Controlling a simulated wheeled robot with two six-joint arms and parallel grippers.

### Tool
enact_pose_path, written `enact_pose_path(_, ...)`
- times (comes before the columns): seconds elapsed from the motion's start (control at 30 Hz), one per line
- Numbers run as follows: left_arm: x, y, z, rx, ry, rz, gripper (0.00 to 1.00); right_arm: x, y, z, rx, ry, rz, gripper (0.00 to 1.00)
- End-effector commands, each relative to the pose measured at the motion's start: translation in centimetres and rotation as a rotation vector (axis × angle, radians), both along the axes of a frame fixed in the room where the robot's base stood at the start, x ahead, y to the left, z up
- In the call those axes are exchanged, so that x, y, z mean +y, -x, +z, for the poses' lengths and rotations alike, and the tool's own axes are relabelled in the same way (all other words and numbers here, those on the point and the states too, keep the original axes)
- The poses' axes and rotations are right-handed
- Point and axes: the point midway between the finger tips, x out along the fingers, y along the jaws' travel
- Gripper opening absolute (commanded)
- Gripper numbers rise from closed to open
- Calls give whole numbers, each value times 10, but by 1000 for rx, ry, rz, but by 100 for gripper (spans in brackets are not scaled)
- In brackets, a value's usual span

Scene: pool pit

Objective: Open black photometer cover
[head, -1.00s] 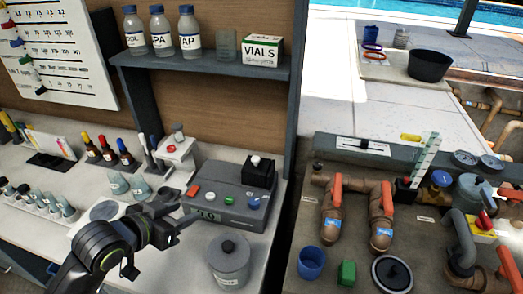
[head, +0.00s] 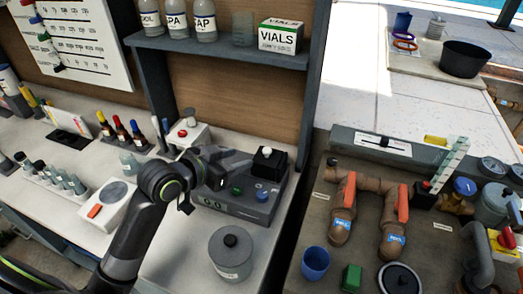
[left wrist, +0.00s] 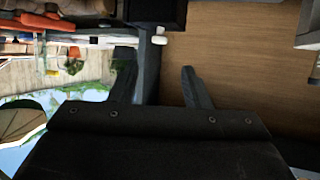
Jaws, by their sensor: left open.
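The grey photometer (head: 238,207) stands on the bench below the shelf, with coloured buttons and a display on its front. Its black cover (head: 271,165) is a box at the right end with a white knob (head: 267,151) on it; the cover looks shut. My left gripper (head: 240,162) is open and empty, above the photometer and just left of the cover, hiding part of the top. In the left wrist view, which looks upside down, the cover (left wrist: 156,12) is at the top edge. The knob (left wrist: 159,40) shows between and beyond the fingers, apart from them. My right gripper is out of view.
A lidded grey pot (head: 231,255) stands in front of the photometer. The shelf (head: 220,49) with bottles and a vials box (head: 281,36) is above and behind. Dropper bottles and a white device (head: 108,205) are to the left. Pipes with red handles fill the right side.

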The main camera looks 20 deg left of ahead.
Motion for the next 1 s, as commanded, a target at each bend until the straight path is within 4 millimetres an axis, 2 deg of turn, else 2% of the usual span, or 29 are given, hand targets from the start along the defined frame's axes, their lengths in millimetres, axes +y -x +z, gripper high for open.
enact_pose_path(0.1, -9, -18, -7, 2, 7, -1, 43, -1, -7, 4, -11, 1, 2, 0)
enact_pose_path(0.3, -23, -48, -20, 2, 4, 0, 43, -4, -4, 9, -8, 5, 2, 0)
enact_pose_path(0.5, -33, -71, -31, 1, 2, -1, 43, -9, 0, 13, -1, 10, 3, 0)
enact_pose_path(0.7, -38, -82, -37, -1, 0, -1, 43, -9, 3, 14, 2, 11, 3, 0)
enact_pose_path(1.0, -39, -83, -38, 0, -1, 0, 43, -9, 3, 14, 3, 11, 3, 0)
